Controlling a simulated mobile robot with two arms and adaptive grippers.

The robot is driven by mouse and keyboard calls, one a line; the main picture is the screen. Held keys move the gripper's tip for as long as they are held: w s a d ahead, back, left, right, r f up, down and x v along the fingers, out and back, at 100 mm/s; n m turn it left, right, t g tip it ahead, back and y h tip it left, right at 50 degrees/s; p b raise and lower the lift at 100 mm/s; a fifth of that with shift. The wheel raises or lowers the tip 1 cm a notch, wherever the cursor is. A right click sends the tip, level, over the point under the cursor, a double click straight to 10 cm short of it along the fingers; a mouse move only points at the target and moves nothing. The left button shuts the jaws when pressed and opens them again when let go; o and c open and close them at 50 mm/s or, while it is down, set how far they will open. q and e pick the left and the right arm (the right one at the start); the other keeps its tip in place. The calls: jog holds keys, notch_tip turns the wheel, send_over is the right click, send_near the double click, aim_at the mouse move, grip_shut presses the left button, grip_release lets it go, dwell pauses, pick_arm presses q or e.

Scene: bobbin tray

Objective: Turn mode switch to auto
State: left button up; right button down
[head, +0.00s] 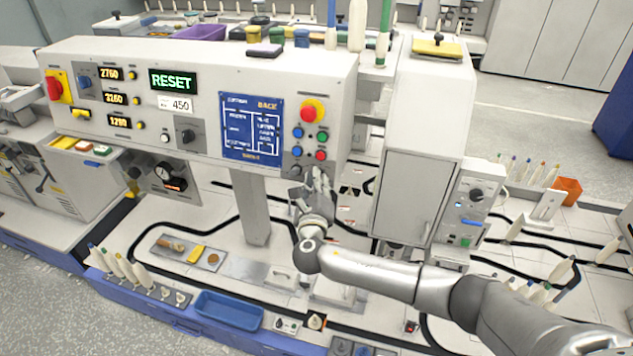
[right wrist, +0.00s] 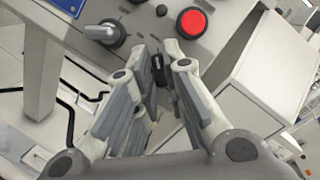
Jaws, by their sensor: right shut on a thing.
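My right gripper (head: 317,176) is at the lower right of the control panel (head: 215,60), under the push buttons. In the right wrist view its two fingers (right wrist: 161,76) are closed on a small black switch handle (right wrist: 160,68) below the panel's buttons. I take this to be the mode switch, but I cannot read a label or its setting. The fingers hide most of it in the head view. A grey knob (right wrist: 110,35) is to the left of the fingers, and a red button (right wrist: 192,22) is above and right of them. My left gripper is not in view.
A yellow-based emergency stop (head: 312,110) and a blue screen (head: 252,127) are on the panel nearby. A tall cabinet (head: 415,150) stands just right of my gripper. A blue tray (head: 228,311) and bobbins lie on the bench below.

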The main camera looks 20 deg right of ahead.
jog(key=shift+w+a+m+g+h+b, duration=0.1)
jog(key=shift+m+g+h+b, duration=0.9)
jog(key=shift+m+b, duration=2.15)
jog(key=shift+w+a+m+g+h+b, duration=0.15)
jog(key=shift+m+g+h+b, duration=0.45)
jog(key=shift+m+h+b, duration=2.4)
jog(key=shift+s+a+m+g+y+b, duration=0.1)
jog(key=shift+m+g+y+b, duration=0.95)
jog(key=shift+m, duration=4)
jog(key=shift+m+h+b, duration=0.3)
jog(key=shift+h+b, duration=0.15)
jog(key=shift+h, duration=0.2)
jog(key=c, duration=1.5)
grip_release()
